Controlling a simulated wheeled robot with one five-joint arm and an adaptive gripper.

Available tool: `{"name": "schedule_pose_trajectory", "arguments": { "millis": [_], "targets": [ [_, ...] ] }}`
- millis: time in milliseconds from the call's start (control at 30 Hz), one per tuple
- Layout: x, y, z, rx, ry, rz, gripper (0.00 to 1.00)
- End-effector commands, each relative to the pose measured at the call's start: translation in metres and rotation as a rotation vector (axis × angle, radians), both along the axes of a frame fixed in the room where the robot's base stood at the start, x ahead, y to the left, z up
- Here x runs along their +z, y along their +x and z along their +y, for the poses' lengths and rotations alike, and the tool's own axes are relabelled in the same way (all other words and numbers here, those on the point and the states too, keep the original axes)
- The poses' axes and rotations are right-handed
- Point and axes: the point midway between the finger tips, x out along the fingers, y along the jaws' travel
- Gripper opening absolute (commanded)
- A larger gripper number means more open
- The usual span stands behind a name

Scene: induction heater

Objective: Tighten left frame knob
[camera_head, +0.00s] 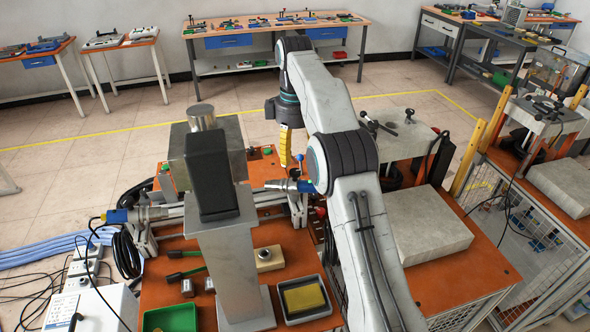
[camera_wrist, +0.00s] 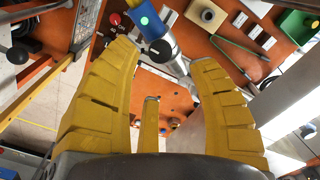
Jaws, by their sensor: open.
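My gripper (camera_head: 286,163) points down above the orange workbench, beside the metal frame (camera_head: 298,207), and its yellow fingers are empty. In the wrist view my gripper (camera_wrist: 165,54) is open, with the fingers spread wide. A blue-ended metal cylinder with a green button (camera_wrist: 150,24) lies between and beyond the fingertips; the cylinder (camera_head: 290,185) also shows in the head view. I cannot tell which part is the left frame knob. A dark round knob (camera_wrist: 17,55) shows at the left of the wrist view, apart from the fingers.
A grey column device (camera_head: 225,255) stands at the front of the bench. A green tray (camera_head: 170,318) and a dark tray with a yellow sponge (camera_head: 304,297) lie by it. A grey block (camera_head: 425,225) is on the right bench. Cables and a hose run at the left.

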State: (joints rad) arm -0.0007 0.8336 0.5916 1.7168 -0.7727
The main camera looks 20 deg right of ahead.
Motion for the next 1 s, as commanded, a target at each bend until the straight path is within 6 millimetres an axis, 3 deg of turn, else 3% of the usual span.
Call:
{"name": "schedule_pose_trajectory", "arguments": {
  "millis": [600,1000],
  "targets": [
    [-0.052,-0.001,0.0,-0.001,0.0,0.0,0.54],
    [-0.06,-0.001,0.0,-0.001,0.0,0.0,0.54]
  ]
}}
